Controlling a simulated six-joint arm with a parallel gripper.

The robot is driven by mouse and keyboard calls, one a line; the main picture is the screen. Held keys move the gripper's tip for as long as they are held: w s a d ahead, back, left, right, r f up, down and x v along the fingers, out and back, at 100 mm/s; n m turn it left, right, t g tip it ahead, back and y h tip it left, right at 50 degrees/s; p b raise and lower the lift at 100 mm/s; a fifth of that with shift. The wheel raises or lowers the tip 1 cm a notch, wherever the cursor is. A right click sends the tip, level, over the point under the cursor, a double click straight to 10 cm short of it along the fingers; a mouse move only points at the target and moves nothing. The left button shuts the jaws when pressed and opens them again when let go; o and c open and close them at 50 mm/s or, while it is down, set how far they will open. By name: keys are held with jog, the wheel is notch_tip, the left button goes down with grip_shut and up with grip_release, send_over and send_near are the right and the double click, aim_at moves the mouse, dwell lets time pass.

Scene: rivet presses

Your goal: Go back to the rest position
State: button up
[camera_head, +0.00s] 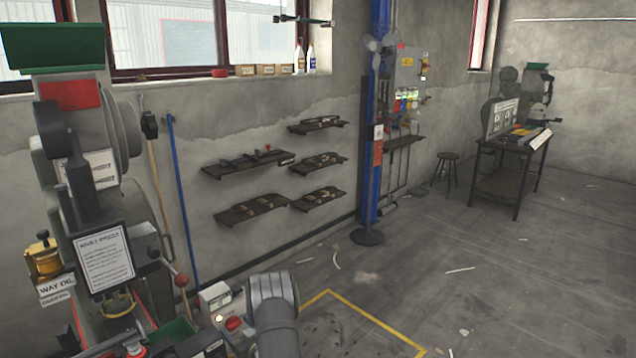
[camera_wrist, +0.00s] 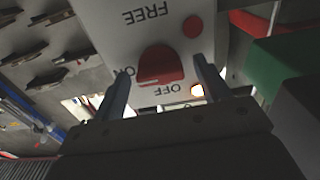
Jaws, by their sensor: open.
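My gripper (camera_wrist: 160,92) shows in the wrist view with its two fingers apart. Between and beyond the fingers is a light control box (camera_wrist: 120,15) with a red rotary switch (camera_wrist: 160,66) and the words FREE, OFF and a partly hidden ON. Whether the fingers touch the switch I cannot tell. In the head view the same box (camera_head: 214,298) stands at the bottom, with its red switch (camera_head: 234,323) beside my grey arm link. My gripper itself is hidden in the head view.
A large rivet press (camera_head: 100,240) stands close at the left. Wall shelves (camera_head: 250,160) hold tools. A blue column (camera_head: 378,130) stands at the wall. A stool (camera_head: 447,158) and a workbench (camera_head: 505,180) are farther back. The floor (camera_head: 480,260) at the right is mostly clear.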

jog(key=shift+s+d, duration=0.1)
jog(key=shift+d, duration=0.05)
jog(key=v, duration=1.7)
jog(key=x, duration=1.7)
jog(key=shift+a, duration=0.2)
jog(key=shift+n, duration=0.3)
jog(key=v, duration=1.8)
jog(key=w+a+m, duration=0.3)
jog(key=w, duration=0.1)
jog(key=w+a+m, duration=0.3)
jog(key=w, duration=0.1)
jog(key=w+a+m, duration=0.3)
jog(key=w+a, duration=0.1)
jog(key=shift+r+m, duration=0.25)
jog(key=shift+m, duration=0.15)
jog(key=shift+w+a+r+m, duration=0.2)
jog(key=shift+w+a+m, duration=0.45)
jog(key=shift+a+m, duration=0.05)
